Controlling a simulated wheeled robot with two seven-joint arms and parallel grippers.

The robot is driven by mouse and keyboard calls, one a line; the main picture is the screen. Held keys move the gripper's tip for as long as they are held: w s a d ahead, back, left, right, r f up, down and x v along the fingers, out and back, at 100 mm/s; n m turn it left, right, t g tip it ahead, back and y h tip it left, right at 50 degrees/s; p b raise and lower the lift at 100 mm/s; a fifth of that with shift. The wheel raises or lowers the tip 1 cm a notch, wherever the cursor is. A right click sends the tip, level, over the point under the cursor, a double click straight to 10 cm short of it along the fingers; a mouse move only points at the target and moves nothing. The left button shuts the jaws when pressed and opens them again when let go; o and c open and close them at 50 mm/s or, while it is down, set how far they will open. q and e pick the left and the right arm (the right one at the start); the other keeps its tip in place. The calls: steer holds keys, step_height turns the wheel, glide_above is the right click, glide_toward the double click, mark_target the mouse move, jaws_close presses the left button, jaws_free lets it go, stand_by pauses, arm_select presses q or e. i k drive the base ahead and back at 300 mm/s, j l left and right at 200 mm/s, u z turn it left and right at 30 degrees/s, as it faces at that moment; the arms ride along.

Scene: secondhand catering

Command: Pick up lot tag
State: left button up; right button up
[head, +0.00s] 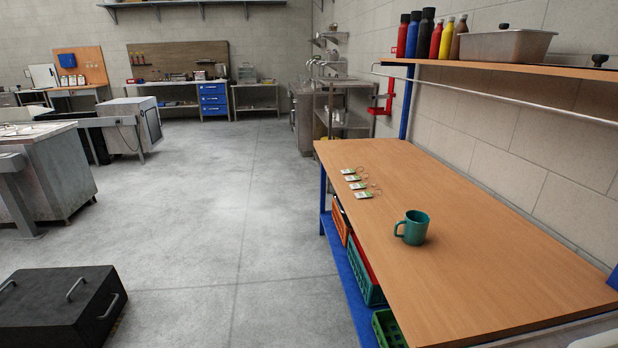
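Several small white-and-green lot tags with loops lie in a row on the wooden top of the workbench (490,270), near its left edge. The farthest is one lot tag (348,171), and the nearest is another lot tag (363,195). They lie flat and apart from one another. Their print is too small to read. Neither of my grippers shows in the head view.
A teal mug (412,228) stands on the bench, nearer than the tags. Above, a shelf (500,66) holds bottles and a metal pan (507,45). Crates (367,270) sit under the bench. A black case (60,305) lies on the floor at left. The middle floor is clear.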

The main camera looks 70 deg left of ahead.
mark_target(353, 178)
steer(key=u, duration=2.05)
steer(key=z, duration=2.5)
steer(key=u, duration=2.5)
steer(key=i+j+z, duration=0.15)
steer(key=i, duration=0.15)
